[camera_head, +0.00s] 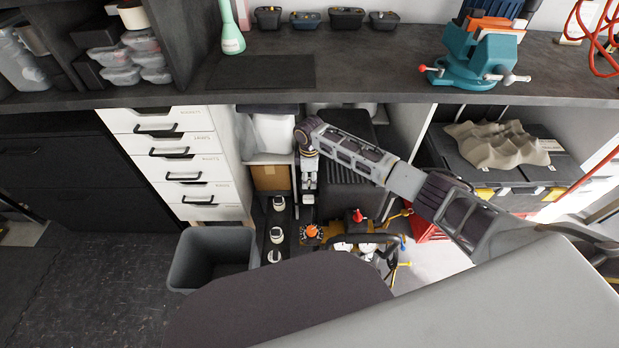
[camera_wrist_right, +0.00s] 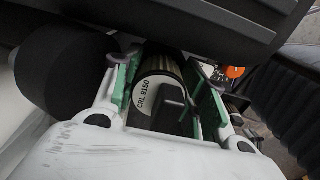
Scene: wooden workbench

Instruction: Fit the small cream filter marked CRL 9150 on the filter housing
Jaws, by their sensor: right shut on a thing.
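The filter marked CRL 9150 (camera_wrist_right: 143,93) shows in the right wrist view, with a dark ribbed body and a pale label end facing the camera. It sits between the green-padded fingers of my right gripper (camera_wrist_right: 163,68), which is shut on it. In the head view my right gripper (camera_head: 309,188) points down below the bench edge, beside a dark strip with several pale-topped round items. The machine (camera_head: 355,240) with red and yellow parts stands low, right of the gripper. I cannot pick out the filter housing with certainty. My left gripper is not in view.
A grey open bin (camera_head: 212,262) stands on the floor at the left, by white drawers (camera_head: 180,170). An orange knob (camera_head: 311,232) is just below the gripper. A large black cylinder (camera_wrist_right: 60,75) is close to the gripper's left in the wrist view. The bench (camera_head: 370,75) overhangs behind.

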